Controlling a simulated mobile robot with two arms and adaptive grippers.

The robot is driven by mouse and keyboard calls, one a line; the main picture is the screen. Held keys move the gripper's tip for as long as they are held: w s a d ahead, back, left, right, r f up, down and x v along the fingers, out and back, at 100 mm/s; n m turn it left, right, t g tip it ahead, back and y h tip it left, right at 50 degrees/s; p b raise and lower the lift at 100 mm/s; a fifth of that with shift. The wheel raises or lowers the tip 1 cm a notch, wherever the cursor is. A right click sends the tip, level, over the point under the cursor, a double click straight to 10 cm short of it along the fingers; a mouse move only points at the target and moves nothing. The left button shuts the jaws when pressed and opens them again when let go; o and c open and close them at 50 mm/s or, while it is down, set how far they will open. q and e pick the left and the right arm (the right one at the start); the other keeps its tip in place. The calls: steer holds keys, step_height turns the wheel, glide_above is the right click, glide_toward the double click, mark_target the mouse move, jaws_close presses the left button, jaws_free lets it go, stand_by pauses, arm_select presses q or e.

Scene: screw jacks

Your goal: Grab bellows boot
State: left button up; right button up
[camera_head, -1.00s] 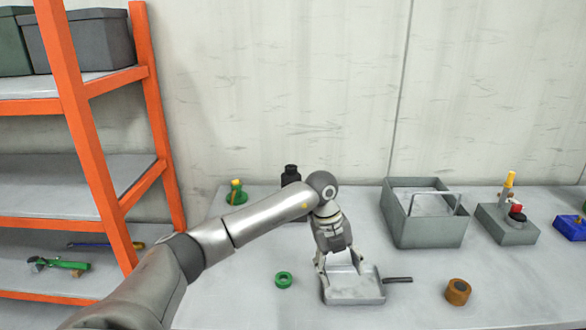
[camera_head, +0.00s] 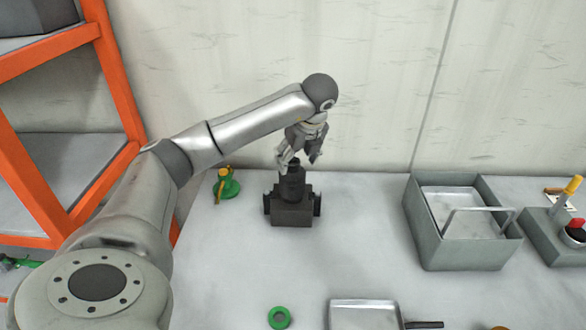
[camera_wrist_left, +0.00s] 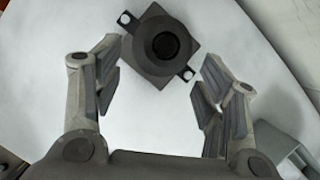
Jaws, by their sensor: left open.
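The bellows boot (camera_head: 291,184) looks like the dark round sleeve on top of a dark square-based screw jack (camera_head: 292,214). It stands upright at the back of the bench. In the left wrist view the boot (camera_wrist_left: 150,48) is seen from above as a dark round shape with a black centre. My left gripper (camera_head: 300,163) is open and empty at the boot's top. In the wrist view its fingers (camera_wrist_left: 158,78) are spread wide, and the boot lies mostly beyond their tips, between their lines. I cannot tell whether a finger touches it. My right gripper is not in view.
A green-based part (camera_head: 227,188) stands left of the jack. A grey bin (camera_head: 470,254) is to the right. A green ring (camera_head: 279,317) and a metal tray (camera_head: 362,315) lie at the front. An orange rack (camera_head: 119,85) is at the left. Bench between jack and bin is clear.

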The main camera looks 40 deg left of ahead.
mark_target(292, 172)
arm_select(q)
steer(key=shift+x, duration=1)
steer(key=shift+a+f+p, duration=0.2)
steer(key=shift+f+p, duration=0.1)
steer(key=shift+f, duration=0.05)
steer(key=p+x, duration=0.1)
steer(key=x, duration=0.1)
steer(key=p+x, duration=0.1)
steer(key=x, duration=0.1)
steer(key=shift+w, duration=0.25)
steer(key=shift+a+f, duration=0.1)
steer(key=shift+f, duration=0.3)
steer(key=shift+w+a+f, duration=0.1)
steer(key=shift+f, duration=0.15)
steer(key=c, duration=1.1)
steer(key=shift+c, duration=0.3)
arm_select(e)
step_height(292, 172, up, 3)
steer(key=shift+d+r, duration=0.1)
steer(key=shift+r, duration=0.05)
